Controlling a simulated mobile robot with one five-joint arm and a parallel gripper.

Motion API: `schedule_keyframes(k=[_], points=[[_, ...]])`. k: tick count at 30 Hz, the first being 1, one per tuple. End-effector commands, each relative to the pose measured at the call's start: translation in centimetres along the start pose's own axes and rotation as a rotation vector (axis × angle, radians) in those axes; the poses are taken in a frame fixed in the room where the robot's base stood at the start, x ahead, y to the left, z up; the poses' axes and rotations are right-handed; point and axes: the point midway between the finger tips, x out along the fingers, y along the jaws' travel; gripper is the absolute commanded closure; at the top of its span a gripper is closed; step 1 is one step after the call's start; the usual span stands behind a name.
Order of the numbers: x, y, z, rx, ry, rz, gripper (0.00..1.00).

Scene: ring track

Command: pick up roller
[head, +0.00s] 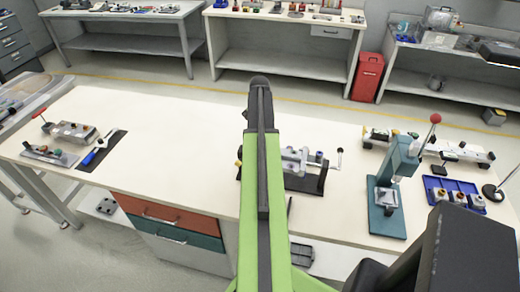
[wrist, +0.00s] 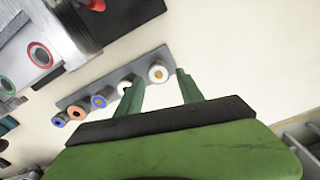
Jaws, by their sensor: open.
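In the wrist view, several short rollers stand in a row on a grey strip-like holder (wrist: 85,98). The roller at the right end is white with a yellow centre (wrist: 158,73); beside it are a white one (wrist: 125,86), a blue one (wrist: 99,101), an orange one (wrist: 77,113) and a dark blue one (wrist: 60,120). My gripper (wrist: 159,79) is open, its two green fingers apart and nothing held. The right-end roller appears between and just beyond the fingertips; I cannot tell the gap in depth. In the head view my arm hides the rollers.
In the wrist view a grey metal block (wrist: 40,50) with ringed holes stands left of the rollers. In the head view the white bench (head: 180,130) bears a teal press (head: 390,195) and a blue tray (head: 455,192) at right, and tools at left. The bench left of my arm is mostly clear.

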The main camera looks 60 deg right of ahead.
Motion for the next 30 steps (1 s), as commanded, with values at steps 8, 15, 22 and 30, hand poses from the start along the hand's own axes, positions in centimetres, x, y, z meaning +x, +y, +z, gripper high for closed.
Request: schedule_keyframes(k=[8, 15, 22, 30], points=[[4.9, 0.2, 0.0, 0.0, 0.0, 0.0, 0.55], [4.6, 0.2, 0.0, -0.001, 0.0, 0.0, 0.55], [4.6, 0.2, 0.0, -0.001, 0.0, 0.0, 0.84], [4.6, 0.2, 0.0, -0.001, 0.0, 0.0, 1.0]])
